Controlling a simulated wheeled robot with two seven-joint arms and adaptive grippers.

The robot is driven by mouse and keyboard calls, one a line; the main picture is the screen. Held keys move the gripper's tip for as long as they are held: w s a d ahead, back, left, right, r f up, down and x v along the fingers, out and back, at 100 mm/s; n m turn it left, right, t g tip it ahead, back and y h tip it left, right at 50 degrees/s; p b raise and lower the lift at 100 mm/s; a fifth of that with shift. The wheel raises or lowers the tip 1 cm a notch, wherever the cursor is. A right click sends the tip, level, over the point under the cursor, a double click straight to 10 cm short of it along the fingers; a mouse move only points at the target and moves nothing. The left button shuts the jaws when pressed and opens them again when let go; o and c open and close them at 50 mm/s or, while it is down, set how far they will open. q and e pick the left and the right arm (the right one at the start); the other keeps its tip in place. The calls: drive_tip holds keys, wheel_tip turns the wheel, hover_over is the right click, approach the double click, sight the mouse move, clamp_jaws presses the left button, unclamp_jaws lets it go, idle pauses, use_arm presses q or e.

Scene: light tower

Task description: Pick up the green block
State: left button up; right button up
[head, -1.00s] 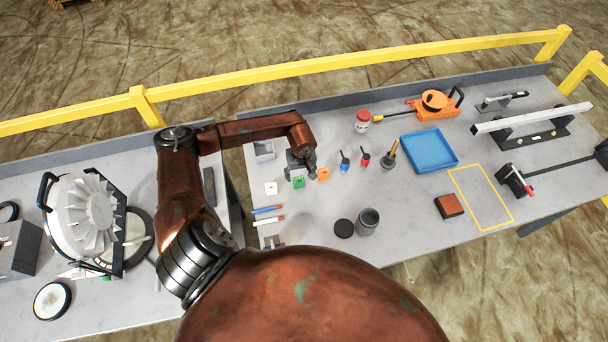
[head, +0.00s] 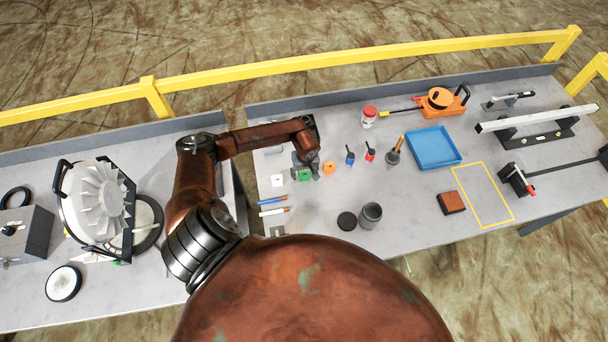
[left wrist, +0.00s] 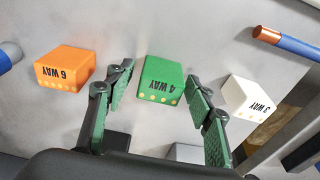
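The green block (left wrist: 161,82), marked "4 WAY", stands on the grey table. In the left wrist view it sits between and just beyond the fingertips of my left gripper (left wrist: 160,85). The gripper is open, with a finger on each side and a gap to the block. In the head view the green block (head: 304,175) shows just below my left gripper (head: 304,165). An orange block (left wrist: 65,69), marked "6 WAY", is on one side. A white block (left wrist: 247,97), marked "3 WAY", is on the other. My right gripper is not in view.
Blue and orange marker-like sticks (head: 273,202) lie near the white block. Small blue and red items (head: 370,153), a dark cup (head: 371,214) and a blue tray (head: 433,148) stand to the right. A yellow rail (head: 300,67) runs behind the table.

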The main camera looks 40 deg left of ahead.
use_arm(q)
drive_tip(key=c, duration=1.1)
drive_tip(key=shift+r, duration=0.1)
drive_tip(key=shift+c, duration=0.2)
